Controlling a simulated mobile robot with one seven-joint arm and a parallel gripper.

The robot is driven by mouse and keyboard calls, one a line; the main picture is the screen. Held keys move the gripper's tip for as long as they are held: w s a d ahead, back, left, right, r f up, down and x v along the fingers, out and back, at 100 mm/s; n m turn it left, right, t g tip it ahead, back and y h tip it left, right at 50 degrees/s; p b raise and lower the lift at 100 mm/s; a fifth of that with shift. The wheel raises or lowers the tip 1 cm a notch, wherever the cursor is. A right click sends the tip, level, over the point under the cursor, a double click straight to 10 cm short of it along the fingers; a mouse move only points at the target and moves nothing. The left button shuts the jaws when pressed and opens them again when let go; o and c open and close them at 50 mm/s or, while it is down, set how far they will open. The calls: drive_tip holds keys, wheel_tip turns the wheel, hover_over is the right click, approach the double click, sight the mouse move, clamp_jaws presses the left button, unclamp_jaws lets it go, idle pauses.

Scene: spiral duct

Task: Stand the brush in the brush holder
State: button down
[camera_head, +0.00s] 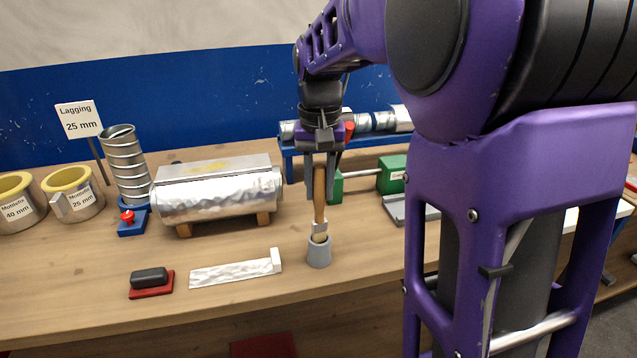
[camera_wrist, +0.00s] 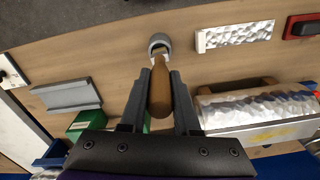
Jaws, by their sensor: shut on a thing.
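The brush (camera_head: 319,190) has a brown wooden handle and hangs nearly upright, its lower end at the mouth of the grey brush holder (camera_head: 319,253). My gripper (camera_head: 322,196) is shut on the handle, above the holder. In the wrist view the handle (camera_wrist: 160,90) lies between the two fingers (camera_wrist: 160,100), and the holder (camera_wrist: 159,41) shows beyond its far end. The brush's lower tip is hidden by the holder's rim, so I cannot tell how deep it sits.
A foil-wrapped duct (camera_head: 218,195) lies on wooden blocks to the left. A foil strip (camera_head: 235,270) and a black block on a red base (camera_head: 151,282) lie at the front left. Green blocks (camera_head: 391,174) stand to the right. The bench front edge is close to the holder.

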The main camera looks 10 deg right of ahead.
sight(320, 221)
drive_tip(key=shift+f+b, duration=1.4)
drive_tip(key=shift+f, duration=0.95)
drive_tip(key=c, duration=0.6)
unclamp_jaws()
drive_tip(key=shift+o, duration=0.2)
drive_tip(key=shift+r, duration=0.1)
wheel_tip(320, 221, up, 17)
drive_tip(key=p, duration=0.3)
drive_tip(key=shift+r+p, duration=0.15)
drive_tip(key=shift+p, duration=0.15)
